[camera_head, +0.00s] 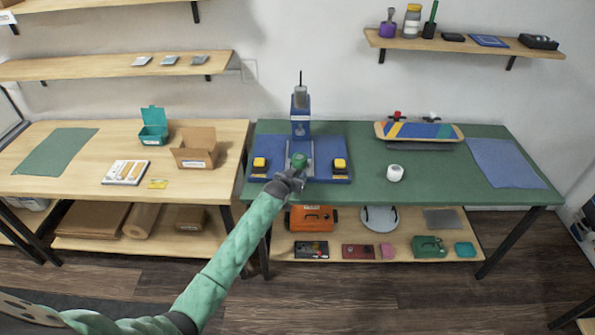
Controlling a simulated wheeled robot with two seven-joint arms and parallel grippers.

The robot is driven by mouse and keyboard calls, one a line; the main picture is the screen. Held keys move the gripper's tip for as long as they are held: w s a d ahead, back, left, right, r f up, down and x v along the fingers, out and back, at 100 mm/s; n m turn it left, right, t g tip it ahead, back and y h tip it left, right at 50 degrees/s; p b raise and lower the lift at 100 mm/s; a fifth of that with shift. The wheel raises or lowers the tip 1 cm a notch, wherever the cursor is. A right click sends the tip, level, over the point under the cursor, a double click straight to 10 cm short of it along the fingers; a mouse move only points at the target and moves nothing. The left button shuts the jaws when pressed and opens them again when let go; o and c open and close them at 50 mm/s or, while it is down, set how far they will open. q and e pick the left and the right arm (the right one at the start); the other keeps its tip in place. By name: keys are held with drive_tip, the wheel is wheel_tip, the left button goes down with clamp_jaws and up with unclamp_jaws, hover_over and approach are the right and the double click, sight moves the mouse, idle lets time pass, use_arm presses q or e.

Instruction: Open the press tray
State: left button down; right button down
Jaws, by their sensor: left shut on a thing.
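The blue press (300,120) stands upright on its blue base at the left end of the green-topped table. Its grey press tray (309,150) shows at the front of the press, with a small green round thing (299,160) at it. My left arm reaches up from the lower left. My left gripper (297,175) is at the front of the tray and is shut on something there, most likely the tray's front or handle. The gripper hides the contact. Yellow-topped buttons sit on both sides of the tray. My right gripper is not in view.
A skateboard deck (420,131) and a white roll (395,173) are on the green table (440,190), right of the press. A blue mat (505,164) lies at the right end. The wooden table (60,185) at left holds an open cardboard box (195,148).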

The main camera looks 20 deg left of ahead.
use_arm(q)
drive_tip(key=shift+s, duration=0.1)
drive_tip(key=c, duration=1.2)
unclamp_jaws()
